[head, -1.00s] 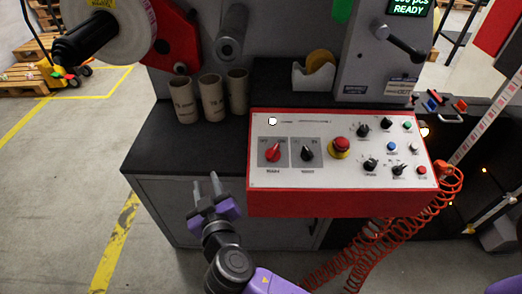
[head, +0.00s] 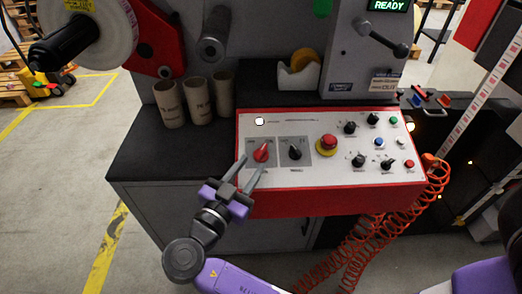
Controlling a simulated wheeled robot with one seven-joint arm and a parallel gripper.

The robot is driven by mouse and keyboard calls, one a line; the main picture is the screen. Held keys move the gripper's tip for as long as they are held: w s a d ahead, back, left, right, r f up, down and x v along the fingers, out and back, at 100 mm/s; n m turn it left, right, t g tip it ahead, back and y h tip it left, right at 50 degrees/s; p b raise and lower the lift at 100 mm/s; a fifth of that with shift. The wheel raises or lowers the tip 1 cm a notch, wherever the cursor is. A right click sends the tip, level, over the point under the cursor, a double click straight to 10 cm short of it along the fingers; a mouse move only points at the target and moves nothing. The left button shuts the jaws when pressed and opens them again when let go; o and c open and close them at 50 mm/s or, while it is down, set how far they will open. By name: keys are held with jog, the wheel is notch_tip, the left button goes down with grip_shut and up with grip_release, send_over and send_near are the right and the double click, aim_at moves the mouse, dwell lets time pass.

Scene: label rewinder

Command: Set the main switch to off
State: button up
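The main switch is a red rotary knob (head: 262,152) on a grey plate at the left of the white control panel (head: 230,183). Its pointer is tilted to the upper right; the position lettering is too small to read. My gripper (head: 247,168) is just in front of and below the knob in the head view. Its two fingers are spread apart with nothing between them, pointing up toward the knob. I cannot tell whether a fingertip touches the panel. A black rotary knob (head: 295,153) sits to the right of the red one.
A red emergency button (head: 327,144) and several small knobs and buttons fill the panel's right side. Several cardboard cores (head: 198,103) stand on the dark worktop (head: 150,150) to the left. A coiled orange cable (head: 360,240) hangs below the panel at right.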

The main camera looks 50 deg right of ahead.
aim_at(258, 156)
jog(key=d, duration=0.4)
jog(key=w+d+p, duration=0.1)
jog(key=d, duration=0.1)
jog(key=shift+d, duration=0.25)
grip_shut()
